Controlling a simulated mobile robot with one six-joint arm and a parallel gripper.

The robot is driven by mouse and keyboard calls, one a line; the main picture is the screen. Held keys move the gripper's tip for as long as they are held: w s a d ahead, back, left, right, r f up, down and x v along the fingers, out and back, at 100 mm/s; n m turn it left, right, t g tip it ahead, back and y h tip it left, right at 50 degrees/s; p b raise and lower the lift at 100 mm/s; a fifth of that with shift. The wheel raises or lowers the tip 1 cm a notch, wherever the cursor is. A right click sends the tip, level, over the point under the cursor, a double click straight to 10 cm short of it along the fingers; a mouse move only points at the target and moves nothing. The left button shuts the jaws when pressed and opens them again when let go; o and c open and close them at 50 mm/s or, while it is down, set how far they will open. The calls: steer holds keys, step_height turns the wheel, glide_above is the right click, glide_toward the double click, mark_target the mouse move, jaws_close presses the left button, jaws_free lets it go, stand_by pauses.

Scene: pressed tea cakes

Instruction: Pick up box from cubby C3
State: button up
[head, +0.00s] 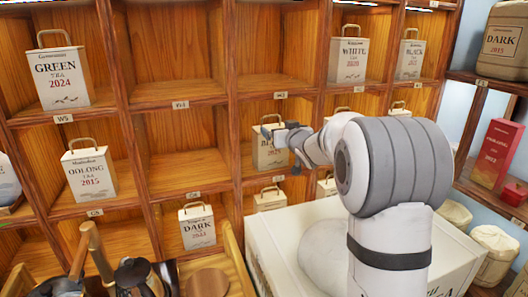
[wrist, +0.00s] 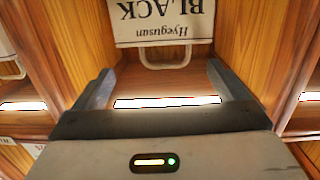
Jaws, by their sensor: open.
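A pale box (head: 268,155) with a handle stands in a middle cubby, partly hidden behind my gripper in the head view. In the wrist view the box (wrist: 165,22) appears upside down, lettered "Hyegusan BLACK", with its handle (wrist: 172,63) towards me. My gripper (head: 283,134) is at the front of this cubby. In the wrist view my gripper (wrist: 160,75) is open, its fingers to either side of the handle, with nothing held. I cannot tell from the pictures whether the fingers reach around the handle. The label under this cubby (head: 278,179) is too small to read.
Wooden cubby walls stand close on both sides. Other boxes include Green (head: 62,77), Oolong (head: 90,175), Dark (head: 197,228) and White (head: 347,60). The cubby left of the gripper (head: 185,150) is empty.

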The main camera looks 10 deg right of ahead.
mark_target(269, 126)
steer(key=shift+n+t+y, duration=0.3)
steer(key=shift+n+y, duration=0.1)
steer(key=shift+y, duration=0.5)
steer(key=p+x, duration=0.2)
steer(key=x, duration=0.8)
steer(key=shift+w+f+p, duration=0.1)
steer(key=shift+w+p, duration=0.05)
steer(key=shift+p, duration=0.2)
steer(key=c, duration=1.5)
steer(key=shift+c, duration=0.2)
